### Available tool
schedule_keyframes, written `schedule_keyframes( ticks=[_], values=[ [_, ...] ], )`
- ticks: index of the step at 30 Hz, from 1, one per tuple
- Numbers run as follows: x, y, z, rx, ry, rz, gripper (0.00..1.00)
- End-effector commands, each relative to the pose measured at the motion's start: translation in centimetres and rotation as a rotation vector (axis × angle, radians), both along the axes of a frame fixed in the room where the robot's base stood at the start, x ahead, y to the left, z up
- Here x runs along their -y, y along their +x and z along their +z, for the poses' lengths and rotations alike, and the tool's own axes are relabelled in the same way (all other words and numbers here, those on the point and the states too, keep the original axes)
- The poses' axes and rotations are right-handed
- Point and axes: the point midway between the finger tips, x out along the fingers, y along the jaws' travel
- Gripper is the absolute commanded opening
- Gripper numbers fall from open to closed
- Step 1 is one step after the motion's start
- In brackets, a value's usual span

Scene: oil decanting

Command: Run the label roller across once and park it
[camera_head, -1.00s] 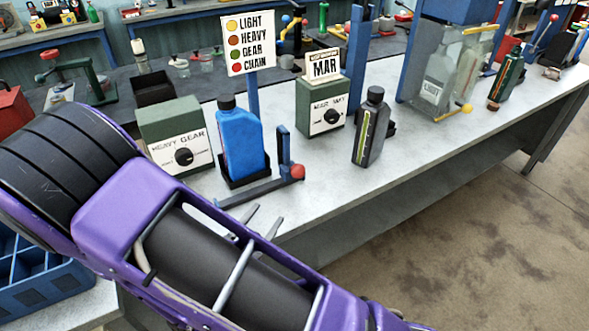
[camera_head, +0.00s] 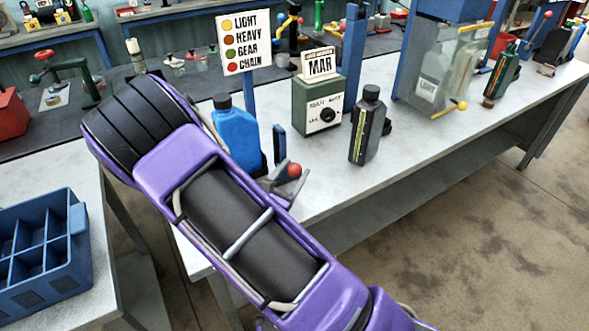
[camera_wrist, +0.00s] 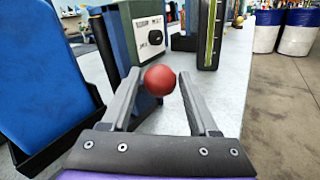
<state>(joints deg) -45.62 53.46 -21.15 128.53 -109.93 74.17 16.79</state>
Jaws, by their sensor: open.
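A red ball knob (camera_head: 294,170), which seems to be the handle of the label roller, is at the bench's front edge. A short blue upright (camera_head: 279,145) stands beside it. The blue bottle (camera_head: 237,135) stands just left, in a black holder seen in the wrist view. My gripper (camera_head: 277,180) is open at the knob. In the wrist view, the red knob (camera_wrist: 160,80) appears between the tips of my gripper (camera_wrist: 158,88), with gaps at both sides. The roller itself is mostly hidden behind my arm.
A dark bottle (camera_head: 368,128) with a yellow-green strip stands right of the knob. A green box with a dial (camera_head: 312,107) and the colour sign (camera_head: 244,44) stand behind. The bench front between knob and dark bottle is clear. A blue crate (camera_head: 75,262) is at left.

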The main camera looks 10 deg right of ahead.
Motion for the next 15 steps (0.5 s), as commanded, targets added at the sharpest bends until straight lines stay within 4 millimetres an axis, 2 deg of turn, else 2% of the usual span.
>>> schedule_keyframes(
  ticks=[4, 12, 15],
  values=[
    [0.58, 0.68, -0.04, -0.001, 0.001, -0.001, 0.61],
    [0.64, 0.78, -0.03, -0.001, 0.001, 0.000, 0.61],
    [0.63, 0.78, -0.02, -0.001, 0.001, 0.000, 0.44]
  ],
)
